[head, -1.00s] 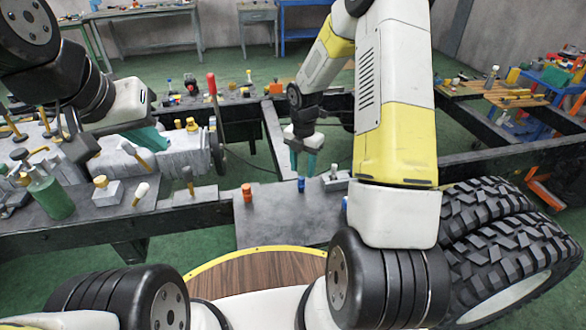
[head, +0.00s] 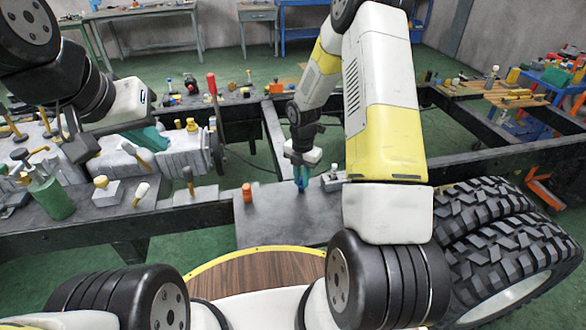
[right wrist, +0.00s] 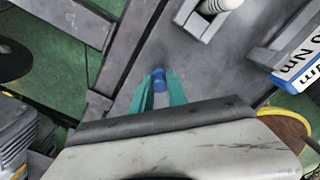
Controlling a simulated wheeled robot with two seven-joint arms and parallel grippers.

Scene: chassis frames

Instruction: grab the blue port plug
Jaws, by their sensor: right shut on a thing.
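The blue port plug (right wrist: 158,80) stands on the grey plate (head: 270,228) between the teal fingers of my right gripper (right wrist: 160,92). In the head view the right gripper (head: 301,177) points down over the plate, its fingers closed around the plug and mostly hiding it. My right gripper is shut on the blue plug. My left gripper (head: 150,137) is at the left, over the grey engine block; its teal fingers are partly hidden, and I cannot tell whether it is open.
An orange plug (head: 247,192) stands on the plate left of the right gripper. A grey block with a white knob (head: 333,178) is close on the right. Large tires (head: 510,240) fill the right side. A green bottle (head: 50,197) stands at the left.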

